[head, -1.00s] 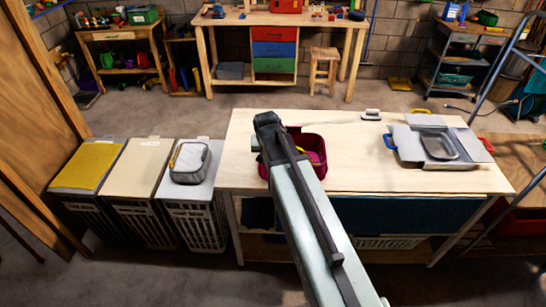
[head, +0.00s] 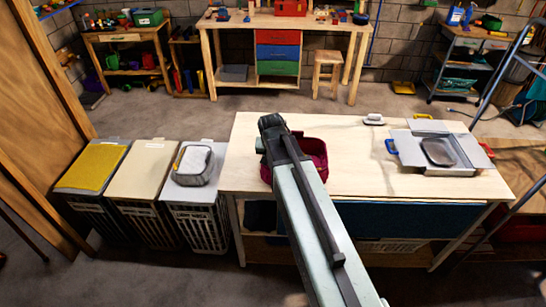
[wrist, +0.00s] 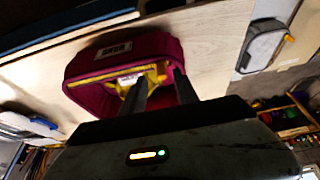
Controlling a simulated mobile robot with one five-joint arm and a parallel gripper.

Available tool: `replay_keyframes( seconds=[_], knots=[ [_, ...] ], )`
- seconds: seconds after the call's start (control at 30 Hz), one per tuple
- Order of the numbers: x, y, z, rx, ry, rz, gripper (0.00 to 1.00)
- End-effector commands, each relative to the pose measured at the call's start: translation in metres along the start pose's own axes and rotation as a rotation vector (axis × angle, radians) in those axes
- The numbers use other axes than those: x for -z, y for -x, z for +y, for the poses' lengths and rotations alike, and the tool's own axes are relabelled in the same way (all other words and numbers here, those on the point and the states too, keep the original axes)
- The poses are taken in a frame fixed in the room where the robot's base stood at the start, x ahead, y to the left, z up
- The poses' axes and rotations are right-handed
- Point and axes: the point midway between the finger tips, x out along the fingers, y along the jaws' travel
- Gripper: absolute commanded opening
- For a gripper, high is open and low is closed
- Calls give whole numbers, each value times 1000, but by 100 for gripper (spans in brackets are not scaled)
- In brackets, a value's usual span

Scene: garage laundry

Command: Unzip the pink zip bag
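The pink zip bag (head: 313,149) stands on the pale wooden table, partly hidden behind my arm in the head view. In the wrist view the deep pink bag (wrist: 88,92) shows a yellow zip line, a white label and a bunched yellow part near its middle. My gripper (wrist: 162,78) has its two dark fingers apart, over the bag at the yellow part. I cannot tell whether they touch it, and I see nothing clamped between them. The fingers are hidden in the head view.
A grey pouch (head: 194,164) sits on the right one of three hampers left of the table (head: 350,185). A white-handled brush (head: 374,119) lies at the back edge. The table's front middle is clear.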

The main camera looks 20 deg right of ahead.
Motion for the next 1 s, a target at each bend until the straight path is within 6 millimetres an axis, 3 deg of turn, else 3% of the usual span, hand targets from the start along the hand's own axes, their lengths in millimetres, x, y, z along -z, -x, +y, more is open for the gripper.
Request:
replay_keyframes(
  seconds=[0.03, 0.23, 0.53, 0.6, 0.67, 0.7, 0.83, 0.9, 1.0],
  knots=[
    [2, 19, 0, 0, 0, 0, 36],
    [2, 53, 0, 0, 0, 0, 36],
    [0, 54, 0, 0, 0, 0, 36],
    [-4, 52, 0, 0, 6, -8, 20],
    [-27, 40, 2, 0, 38, -53, 3],
    [-52, 31, 5, 3, 78, -104, 0],
    [-129, 15, 11, 33, 227, -292, 0],
    [-152, 16, 12, 52, 284, -357, 0],
    [-162, 21, 12, 63, 316, -393, 0]
  ],
)
